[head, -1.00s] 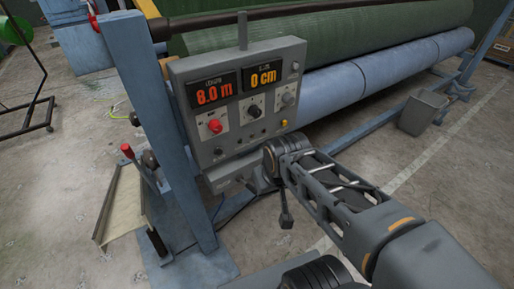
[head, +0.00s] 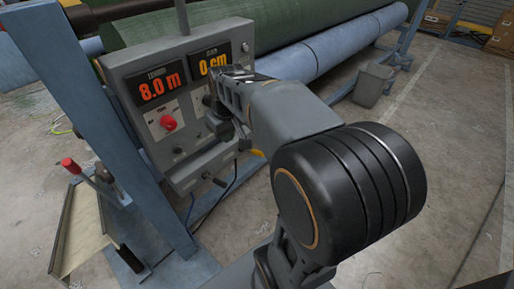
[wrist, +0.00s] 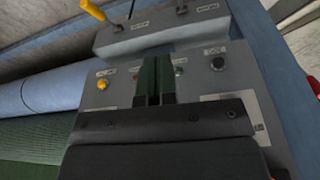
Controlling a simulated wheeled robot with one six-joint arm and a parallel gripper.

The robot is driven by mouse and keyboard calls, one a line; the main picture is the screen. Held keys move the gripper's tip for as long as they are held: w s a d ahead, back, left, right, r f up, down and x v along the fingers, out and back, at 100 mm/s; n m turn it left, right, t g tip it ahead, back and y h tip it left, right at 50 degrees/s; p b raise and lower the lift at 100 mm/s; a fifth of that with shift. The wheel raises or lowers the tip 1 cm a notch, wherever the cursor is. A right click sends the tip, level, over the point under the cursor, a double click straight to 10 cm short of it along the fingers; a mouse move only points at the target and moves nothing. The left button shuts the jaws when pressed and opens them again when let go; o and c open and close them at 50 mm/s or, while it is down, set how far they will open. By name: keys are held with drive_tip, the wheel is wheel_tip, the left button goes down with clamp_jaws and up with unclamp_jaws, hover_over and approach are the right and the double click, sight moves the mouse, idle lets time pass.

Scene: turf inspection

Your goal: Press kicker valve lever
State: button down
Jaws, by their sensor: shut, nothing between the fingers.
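Levers show in two places, and I cannot read which is labelled the kicker valve. A grey box (wrist: 165,30) under the control panel (head: 120,80) carries a yellow-handled lever (wrist: 93,10); a yellow handle (head: 257,153) also shows beside my arm in the head view. A dark-knobbed lever (head: 214,180) sticks out below the panel. A red-knobbed lever (head: 68,163) stands at the left, by the blue post. My gripper (wrist: 155,78) is shut and empty, in front of the panel face, apart from the yellow handle. My arm hides part of the panel in the head view.
The panel has a red knob (head: 168,123), a yellow button (wrist: 102,84) and displays reading 8.0 m and 0 cm. A blue post (head: 120,130) stands left of it. Turf rolls lie behind. A grey bin (head: 373,84) stands at the right on open floor.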

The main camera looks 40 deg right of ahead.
drive_tip(key=w+d+f+b, duration=0.1)
drive_tip(key=w+d+f, duration=0.1)
drive_tip(key=d, duration=0.4)
drive_tip(key=w+d+f+g+b, duration=0.1)
drive_tip(key=w+d+f, duration=0.1)
drive_tip(key=d, duration=0.3)
drive_tip(key=w+d+f+n+y+b, duration=0.1)
drive_tip(key=w+d+f, duration=0.1)
drive_tip(key=w+d, duration=0.2)
drive_tip(key=d, duration=0.2)
drive_tip(key=shift+w+d+f, duration=0.2)
drive_tip(key=shift+w+d, duration=0.15)
drive_tip(key=shift+f, duration=0.1)
drive_tip(key=b, duration=0.1)
hover_over(253, 152)
drive_tip(key=d, duration=0.2)
wheel_tip(253, 152, down, 12)
drive_tip(key=shift+a, duration=0.15)
drive_tip(key=shift+s+a+f, duration=0.1)
drive_tip(key=shift+s+f, duration=0.25)
drive_tip(key=shift+f, duration=0.3)
